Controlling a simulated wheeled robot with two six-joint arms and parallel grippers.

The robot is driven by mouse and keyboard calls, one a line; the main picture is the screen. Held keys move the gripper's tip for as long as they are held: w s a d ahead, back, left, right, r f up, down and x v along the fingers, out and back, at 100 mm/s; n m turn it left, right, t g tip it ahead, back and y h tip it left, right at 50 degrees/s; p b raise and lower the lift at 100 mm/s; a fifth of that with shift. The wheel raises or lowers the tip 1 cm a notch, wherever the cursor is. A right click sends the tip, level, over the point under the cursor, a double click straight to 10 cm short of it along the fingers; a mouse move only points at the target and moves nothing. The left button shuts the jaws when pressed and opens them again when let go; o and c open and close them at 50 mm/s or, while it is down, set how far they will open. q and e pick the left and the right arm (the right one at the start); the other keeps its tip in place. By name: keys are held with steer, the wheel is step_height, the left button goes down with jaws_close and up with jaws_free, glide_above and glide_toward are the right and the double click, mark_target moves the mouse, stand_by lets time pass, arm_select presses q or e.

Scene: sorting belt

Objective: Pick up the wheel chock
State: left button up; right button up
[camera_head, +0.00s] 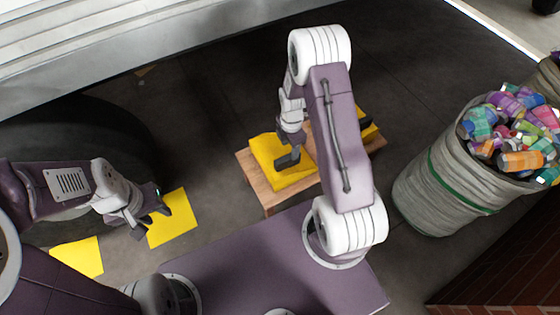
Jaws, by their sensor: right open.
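A yellow wheel chock (265,155) lies on a low wooden table (269,200) in the middle of the head view. More yellow, likely a second chock (369,126), shows at the table's right end, partly hidden behind my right arm. My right gripper (289,158) is open and points down at the left chock, over its top. I cannot tell whether it touches the chock, and one finger is mostly hidden. My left gripper (152,221) is open and empty, above a flat yellow square (178,232) on the floor.
A large dark tyre (120,125) stands at the left, under a pale vehicle body (150,50). Another yellow floor square (78,257) lies at lower left. A grey fabric bin (430,190) full of cans stands at the right, above a brick edge (500,270).

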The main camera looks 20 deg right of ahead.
mark_target(288, 156)
steer(key=shift+f+b, duration=0.9)
steer(key=shift+f, duration=1.05)
steer(key=f+b, duration=0.1)
steer(key=f, duration=0.1)
steer(key=f+b, duration=0.1)
steer(key=f, duration=0.2)
steer(key=shift+w+a+b, duration=0.15)
steer(key=shift+a+b, duration=0.05)
steer(key=shift+b, duration=0.2)
steer(key=shift+f, duration=0.15)
steer(key=shift+f, duration=0.1)
jaws_close()
